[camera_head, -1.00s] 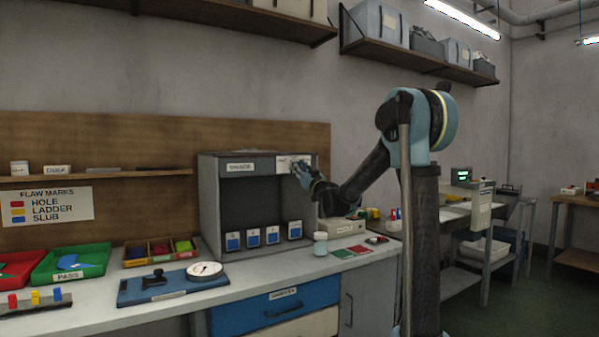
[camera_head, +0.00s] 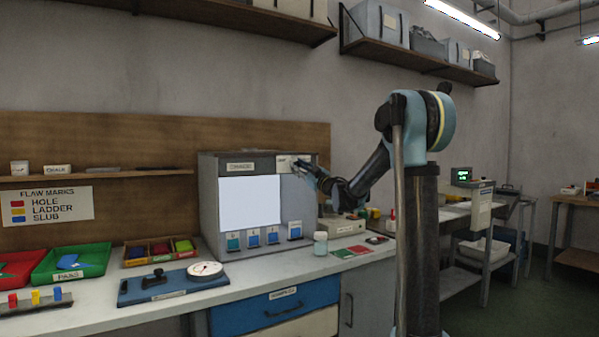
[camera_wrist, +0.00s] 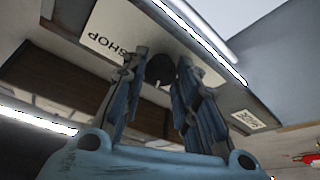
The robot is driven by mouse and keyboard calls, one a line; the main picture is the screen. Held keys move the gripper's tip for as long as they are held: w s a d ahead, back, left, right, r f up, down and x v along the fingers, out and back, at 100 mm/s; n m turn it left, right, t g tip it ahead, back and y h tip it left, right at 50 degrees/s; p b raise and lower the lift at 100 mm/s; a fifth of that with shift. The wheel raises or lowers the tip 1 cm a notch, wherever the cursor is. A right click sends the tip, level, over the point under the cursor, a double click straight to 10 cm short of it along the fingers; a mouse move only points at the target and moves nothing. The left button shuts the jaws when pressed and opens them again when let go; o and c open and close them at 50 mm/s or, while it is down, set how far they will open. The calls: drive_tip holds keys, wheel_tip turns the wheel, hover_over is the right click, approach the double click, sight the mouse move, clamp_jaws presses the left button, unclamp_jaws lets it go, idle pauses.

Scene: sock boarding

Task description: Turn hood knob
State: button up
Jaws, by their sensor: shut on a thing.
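The grey hood (camera_head: 208,200) stands on the bench against the wooden backboard. Its opening shows a bright white lit area (camera_head: 250,202). A pale label (camera_head: 287,162) is at its upper right front. My gripper (camera_head: 303,170) is at the upper right of the hood front, just below and right of that label. In the wrist view, the blue fingers of my gripper (camera_wrist: 162,60) are closed on either side of a dark round knob (camera_wrist: 160,70). The knob's exact setting cannot be read. In the head view my fingers hide the knob.
Several blue and teal cards (camera_head: 253,238) stand along the hood's lower front. A small jar (camera_head: 320,243) and red and green swatches (camera_head: 350,251) lie right of it. A blue board with a round dial (camera_head: 205,270) lies in front. Shelves (camera_head: 420,62) hang above.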

drive_tip(key=shift+w+d+n+g+y, duration=0.15)
drive_tip(key=shift+n+g, duration=0.5)
drive_tip(key=shift+n, duration=0.8)
drive_tip(key=shift+s+n+g+y, duration=0.15)
drive_tip(key=shift+n+g, duration=0.5)
drive_tip(key=shift+n, duration=0.8)
drive_tip(key=o, duration=1)
drive_tip(key=shift+r, duration=0.1)
drive_tip(key=v, duration=1.1)
drive_tip(key=shift+d+f, duration=0.25)
drive_tip(key=shift+d, duration=0.15)
drive_tip(key=shift+s, duration=0.1)
